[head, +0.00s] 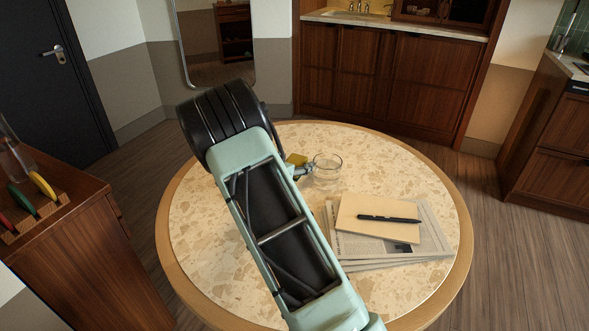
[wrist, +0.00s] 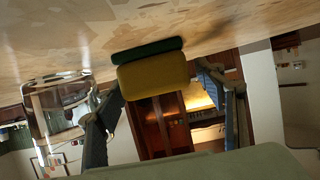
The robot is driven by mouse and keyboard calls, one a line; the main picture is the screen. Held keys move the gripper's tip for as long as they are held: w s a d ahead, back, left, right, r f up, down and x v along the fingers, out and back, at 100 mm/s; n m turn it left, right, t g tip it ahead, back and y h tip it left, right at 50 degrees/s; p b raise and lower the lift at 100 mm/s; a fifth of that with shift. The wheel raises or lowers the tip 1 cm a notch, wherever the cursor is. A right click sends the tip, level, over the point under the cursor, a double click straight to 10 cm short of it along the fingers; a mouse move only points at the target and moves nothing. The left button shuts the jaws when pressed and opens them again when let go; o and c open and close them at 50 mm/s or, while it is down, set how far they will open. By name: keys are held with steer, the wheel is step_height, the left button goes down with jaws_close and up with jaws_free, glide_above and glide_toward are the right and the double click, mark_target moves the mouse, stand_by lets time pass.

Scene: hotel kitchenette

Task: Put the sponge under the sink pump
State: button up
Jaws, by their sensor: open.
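The sponge is a yellow block (head: 297,159) with a green layer, lying on the round speckled table (head: 390,170). In the head view my arm partly hides it. In the wrist view, where the scene is upside down, the sponge (wrist: 153,78) sits against the table surface, green side toward the table. My gripper (head: 303,171) is open, its fingers either side of the sponge's line in the wrist view; I cannot tell whether they touch it. The sink (head: 352,14) with metal taps is in the far counter; no pump can be made out.
A clear glass (head: 328,168) stands just right of the sponge, close to my gripper. Newspapers (head: 385,262), a tan notebook (head: 365,219) and a black pen (head: 388,218) lie on the table's right. A wooden cabinet (head: 75,255) stands left. Floor shows between table and counter.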

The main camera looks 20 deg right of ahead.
steer(key=shift+c, duration=0.7)
steer(key=c, duration=1)
